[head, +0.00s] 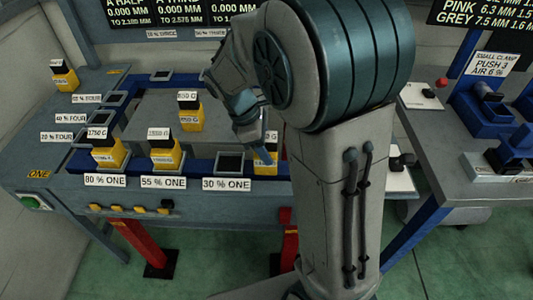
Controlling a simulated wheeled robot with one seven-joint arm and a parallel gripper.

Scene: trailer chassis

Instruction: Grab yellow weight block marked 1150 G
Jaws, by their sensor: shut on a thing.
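My gripper (264,143) is at the right end of the blue rail, shut on a yellow block (265,164) that is partly hidden behind it. The white label on this block is too small and covered to read. The block is low, at the right of the 30 % ONE place; I cannot tell whether it touches the surface. Other yellow blocks with black tops stand on the bench: one marked about 850 G (191,119), one behind 55 % ONE (165,158), one behind 80 % ONE (112,156), and one at the far left (66,81).
The grey bench (60,185) carries a blue frame with several square pockets; the pocket at 30 % ONE (230,163) looks empty. Black display boards hang behind. A second bench (450,178) with blue devices stands to the right, beyond my arm.

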